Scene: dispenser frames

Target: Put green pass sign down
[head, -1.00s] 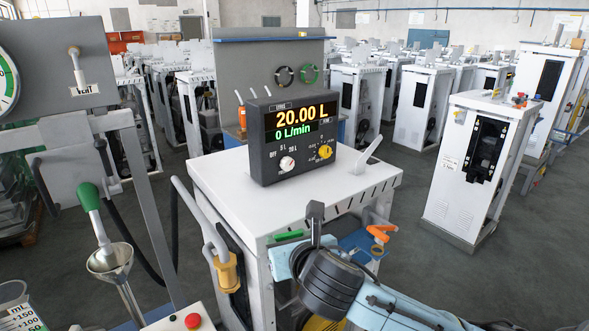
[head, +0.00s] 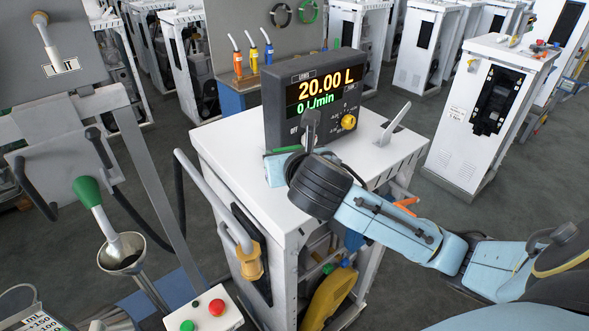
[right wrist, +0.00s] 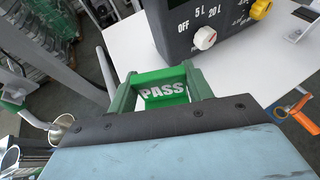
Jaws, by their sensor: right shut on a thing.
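The green PASS sign (right wrist: 163,92) is between the fingers of my right gripper (right wrist: 160,88), which is shut on it. In the right wrist view its white lettering faces the camera. In the head view only a thin green strip of it (head: 287,149) shows, beside the lower left of the display box (head: 318,95). My right wrist hides most of my gripper there. The sign is over the white cabinet top (head: 235,150); I cannot tell whether it touches it. My left gripper is not in view.
The display box reads 20.00 L and 0 L/min and stands at the back of the cabinet top. The top's left part is bare. A hose with a yellow collar (head: 249,262) is on the cabinet's left side. A green-handled nozzle (head: 88,192) sits in a funnel at left.

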